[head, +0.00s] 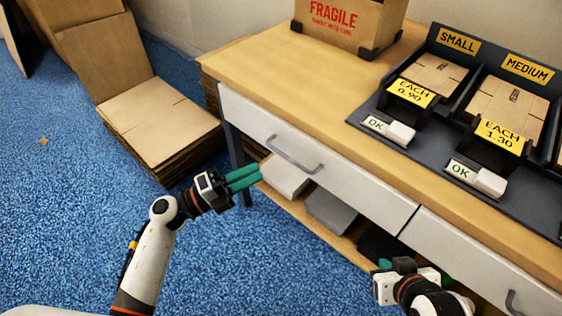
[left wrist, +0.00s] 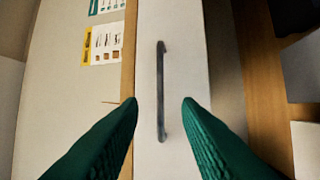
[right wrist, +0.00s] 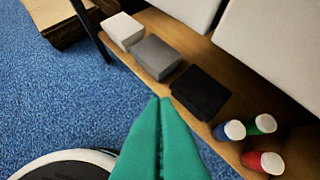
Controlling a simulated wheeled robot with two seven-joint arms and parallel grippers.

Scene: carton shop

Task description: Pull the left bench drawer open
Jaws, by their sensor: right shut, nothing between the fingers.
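The left bench drawer (head: 345,187) has a white front and looks closed under the wooden bench top. Its grey bar handle (head: 293,158) is on the front; in the left wrist view the handle (left wrist: 160,90) stands between the spread green fingertips, seen beyond them. My left gripper (head: 258,176) is open and empty, in front of the drawer and just left of the handle in the head view. My right gripper (right wrist: 162,102) is shut and empty, low in front of the shelf under the bench. In the head view its fingers are mostly hidden.
A second drawer (head: 475,262) with its own handle is to the right. The lower shelf (right wrist: 200,118) holds white, grey and black boxes and several capped cylinders. Flat cartons (head: 160,120) are stacked on the blue floor at left. A FRAGILE carton (head: 350,22) stands on the bench.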

